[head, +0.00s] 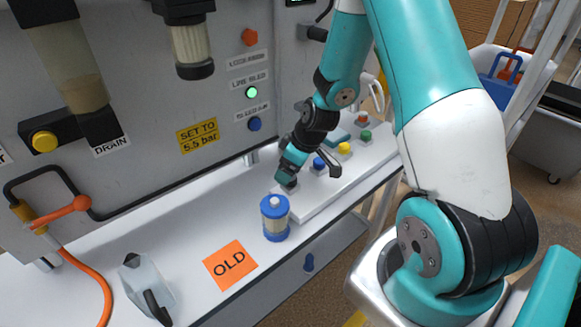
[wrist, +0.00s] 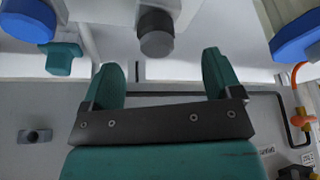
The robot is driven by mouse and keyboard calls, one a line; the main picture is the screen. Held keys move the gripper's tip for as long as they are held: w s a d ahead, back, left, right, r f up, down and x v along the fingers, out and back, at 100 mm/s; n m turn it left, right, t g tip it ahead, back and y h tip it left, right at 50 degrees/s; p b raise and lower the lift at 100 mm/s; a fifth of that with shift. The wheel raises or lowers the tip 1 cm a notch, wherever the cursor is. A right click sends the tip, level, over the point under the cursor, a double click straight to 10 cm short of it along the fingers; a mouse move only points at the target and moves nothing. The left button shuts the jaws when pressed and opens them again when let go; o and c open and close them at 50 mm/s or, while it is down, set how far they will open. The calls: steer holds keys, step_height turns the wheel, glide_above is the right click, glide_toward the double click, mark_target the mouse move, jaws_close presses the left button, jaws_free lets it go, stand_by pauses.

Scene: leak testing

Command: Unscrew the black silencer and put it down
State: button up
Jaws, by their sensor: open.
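My gripper (head: 289,168) is over the near left end of the white base plate (head: 308,208) in the head view. In the wrist view my gripper (wrist: 161,72) is open, its two teal fingers apart with nothing between them. A dark grey-black cylinder, which looks like the black silencer (wrist: 156,36), shows just beyond the fingertips, roughly centred between them. It sits on a pale fitting (wrist: 158,5). I cannot pick out the silencer in the head view, where my gripper covers that spot.
Blue (head: 319,163), yellow (head: 344,148) and green (head: 365,135) parts line the plate. An orange OLD card (head: 231,264) lies bare on the bench. A clear container (head: 147,281) is at front left.

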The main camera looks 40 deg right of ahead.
steer(key=m+h, duration=0.1)
steer(key=m, duration=0.2)
steer(key=m+h, duration=0.1)
steer(key=m, duration=0.2)
steer(key=shift+a+m, duration=0.1)
steer(key=shift+m, duration=0.2)
steer(key=m+h, duration=0.1)
steer(key=m, duration=0.2)
steer(key=m+h, duration=0.1)
steer(key=m, duration=0.2)
steer(key=shift+h, duration=0.3)
steer(key=shift+g, duration=0.3)
steer(key=m+h, duration=0.1)
steer(key=m, duration=0.1)
steer(key=shift+m, duration=0.4)
steer(key=m+g, duration=0.1)
steer(key=m, duration=0.2)
steer(key=shift+g+h+b, duration=0.3)
steer(key=shift+b, duration=0.05)
steer(key=m+g, duration=0.2)
steer(key=m, duration=0.4)
steer(key=shift+f+b, duration=1.75)
steer(key=shift+f, duration=0.05)
